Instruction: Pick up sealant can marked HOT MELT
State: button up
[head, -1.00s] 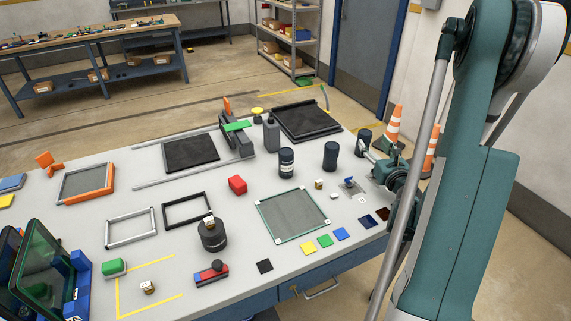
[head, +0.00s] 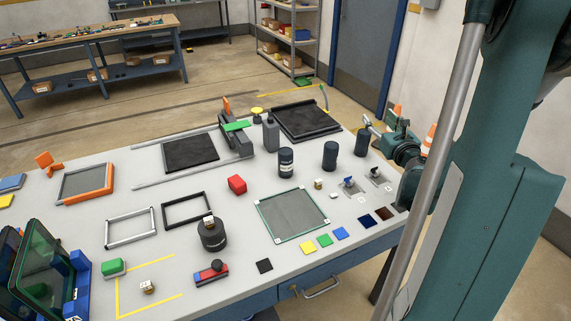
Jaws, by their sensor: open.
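Three dark cylindrical cans stand upright toward the back right of the table. One can (head: 286,162) shows a pale label band, another can (head: 330,156) stands to its right, and a third can (head: 361,143) stands farthest right. The lettering is too small to read, so I cannot tell which is marked HOT MELT. My gripper (head: 370,129) is open and empty at the table's right edge, just right of and slightly above the third can in the picture. I cannot tell whether it touches that can.
A dark grey bottle (head: 270,134) and a black tray (head: 305,121) stand behind the cans.

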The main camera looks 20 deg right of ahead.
jog(key=w+a+r+n+y+p, duration=0.25)
jog(key=w+a+n+y, duration=0.2)
jog(key=w+a, duration=0.3)
jog(key=n+g+y+p, duration=0.3)
jog(key=n+g+p, duration=0.8)
jog(key=n+g, duration=0.45)
send_over(285, 151)
jog(key=w, duration=0.2)
jog(key=shift+t+h, duration=0.25)
jog(key=shift+t, duration=0.1)
jog(key=f, duration=0.2)
jog(key=d+f, duration=0.1)
jog(key=f, duration=0.3)
jog(key=s+f+n+g+h+p, duration=0.1)
jog(key=f, duration=0.2)
jog(key=s+a+f+g+p, duration=0.1)
jog(key=f, duration=0.1)
jog(key=shift+f+h, duration=0.35)
jog(key=shift+h, duration=0.05)
jog(key=shift+f, duration=0.1)
